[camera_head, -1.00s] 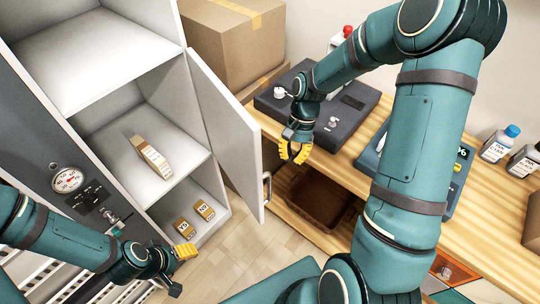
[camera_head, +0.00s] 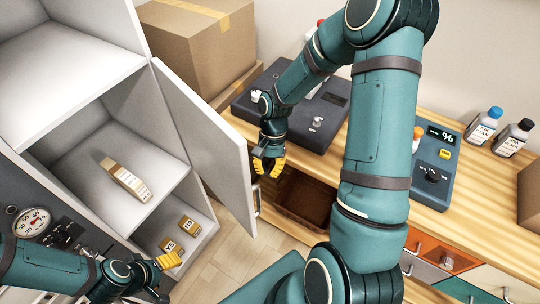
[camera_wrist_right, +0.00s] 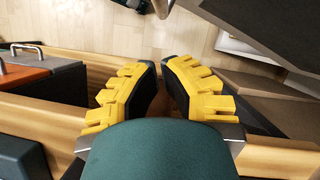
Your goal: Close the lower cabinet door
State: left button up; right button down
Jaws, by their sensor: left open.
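The lower cabinet door (camera_head: 205,140) is white and stands wide open, hinged on the cabinet's right side and swung out toward the workbench. Its metal handle (camera_head: 256,198) is on the outer face near the free edge, partly hard to see. My right gripper (camera_head: 268,166) is just right of the door, above the handle, with its yellow fingers apart and empty. In the right wrist view, the right gripper (camera_wrist_right: 163,72) shows a gap between its fingertips. My left gripper (camera_head: 168,262) is open and empty, low in front of the cabinet opening.
The cabinet shelves hold a tan-and-white package (camera_head: 125,180) and small yellow-labelled boxes (camera_head: 180,235). The wooden workbench (camera_head: 480,205) carries a dark device (camera_head: 310,125) and bottles. A large carton (camera_head: 195,45) stands behind the door.

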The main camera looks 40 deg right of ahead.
aim_at(259, 186)
pick_arm(q)
jog(key=shift+w+f, duration=0.15)
jog(key=shift+f, duration=0.2)
pick_arm(e)
jog(key=shift+s+a, duration=1.2)
jog(key=shift+a, duration=0.3)
jog(key=shift+a, duration=0.15)
pick_arm(q)
jog(key=shift+s+a, duration=0.2)
jog(key=shift+s, duration=0.45)
pick_arm(e)
jog(key=shift+s+a+m, duration=0.25)
jog(key=shift+a+m, duration=0.15)
jog(key=shift+a, duration=0.35)
pick_arm(q)
jog(key=shift+s, duration=0.1)
pick_arm(e)
jog(key=shift+a, duration=0.15)
